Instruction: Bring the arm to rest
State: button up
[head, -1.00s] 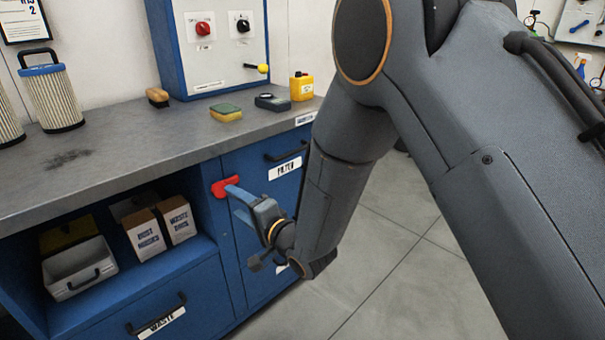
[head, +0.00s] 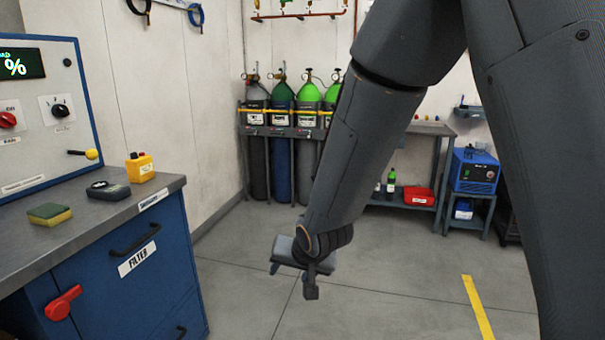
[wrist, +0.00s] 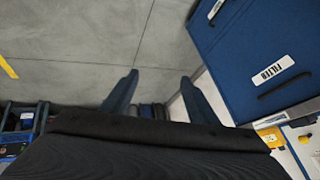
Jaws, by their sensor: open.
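My gripper (head: 289,262) hangs low over the bare floor in the head view, to the right of the blue cabinet (head: 125,285) and clear of it. Its fingers are partly hidden behind my wrist there. In the wrist view, the two fingers of my gripper (wrist: 158,88) stand apart with nothing between them. The cabinet's blue front with its FILTER label also shows at the right of the wrist view (wrist: 237,62).
A red handle (head: 63,303) sticks out from the cabinet. Gas cylinders (head: 283,165) stand at the back wall. The floor (head: 400,275) around my gripper is free.

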jog(key=s+d+r+g+h+p, duration=0.1)
jog(key=s+d+r+g, duration=0.1)
jog(key=s+d, duration=0.8)
jog(key=s+d+r+g+h+p, duration=0.2)
jog(key=s+d+r+g, duration=0.1)
jog(key=s+d, duration=0.8)
jog(key=shift+s+d+r+n+g, duration=0.3)
jog(key=shift+d+n+g, duration=0.1)
jog(key=shift+d+g, duration=0.3)
